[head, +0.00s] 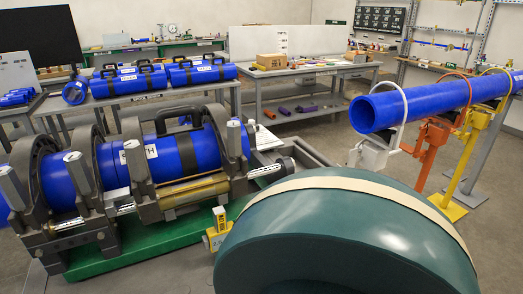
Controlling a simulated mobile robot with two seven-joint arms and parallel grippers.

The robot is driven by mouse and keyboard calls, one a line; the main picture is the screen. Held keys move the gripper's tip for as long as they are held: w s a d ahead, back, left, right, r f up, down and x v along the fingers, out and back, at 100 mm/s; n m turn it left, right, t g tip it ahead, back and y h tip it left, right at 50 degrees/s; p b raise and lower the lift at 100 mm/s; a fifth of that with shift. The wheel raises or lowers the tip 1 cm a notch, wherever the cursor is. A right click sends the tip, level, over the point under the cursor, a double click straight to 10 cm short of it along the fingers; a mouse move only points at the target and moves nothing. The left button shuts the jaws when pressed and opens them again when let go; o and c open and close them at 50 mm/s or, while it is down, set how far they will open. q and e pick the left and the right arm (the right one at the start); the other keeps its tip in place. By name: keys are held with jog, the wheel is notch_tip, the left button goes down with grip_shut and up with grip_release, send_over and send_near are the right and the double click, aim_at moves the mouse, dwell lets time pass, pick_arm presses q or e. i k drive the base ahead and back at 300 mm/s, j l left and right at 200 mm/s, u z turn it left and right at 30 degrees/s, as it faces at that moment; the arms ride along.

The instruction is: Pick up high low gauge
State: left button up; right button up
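I cannot pick out a high low gauge for certain. A small yellow item (217,232) with a dark face stands near the front right corner of the green cart; I cannot tell whether it is the gauge. Small tools on the back benches are too small to name. Neither of my grippers is in view. A large dark green rounded shape with a cream band fills the lower right and hides the floor behind it.
The fusion machine (163,197) clamps a blue pipe (190,150) on a green cart (150,246). A table (170,97) behind it holds blue pipe pieces with handles. A workbench (330,70) stands further back. A long blue pipe (430,102) rests on stands at right.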

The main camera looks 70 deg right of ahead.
aim_at(217, 234)
jog(key=z, duration=1.75)
